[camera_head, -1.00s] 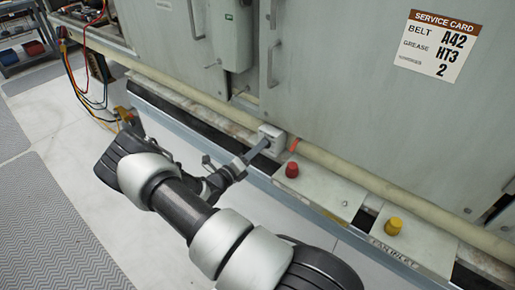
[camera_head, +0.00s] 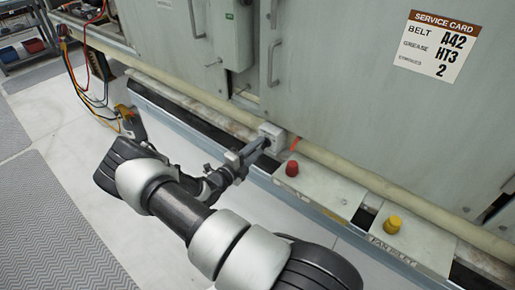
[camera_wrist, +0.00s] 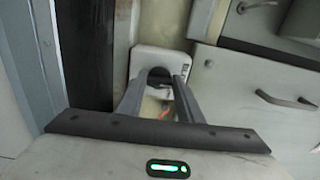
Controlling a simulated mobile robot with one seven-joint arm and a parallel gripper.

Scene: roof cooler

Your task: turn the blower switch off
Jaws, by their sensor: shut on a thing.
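The blower switch is a small white box (camera_head: 272,133) low on the grey cabinet's front, beside the beige pipe. In the wrist view it is a white plate (camera_wrist: 146,58) with a dark round knob (camera_wrist: 160,72) on it. My gripper (camera_head: 263,143) reaches the box from the lower left. In the wrist view my gripper (camera_wrist: 157,84) has its two fingers on either side of the knob, shut on it. The fingertips hide the knob's sides, and its pointer setting cannot be read. In the head view the knob is hidden behind the fingers.
A red button (camera_head: 292,168) and a yellow button (camera_head: 393,224) sit on ledges to the right. A beige pipe (camera_head: 335,163) runs along the cabinet's base. Cabinet handles (camera_head: 272,62) stick out above. Cables and a yellow meter (camera_head: 125,113) lie to the left. The floor at lower left is clear.

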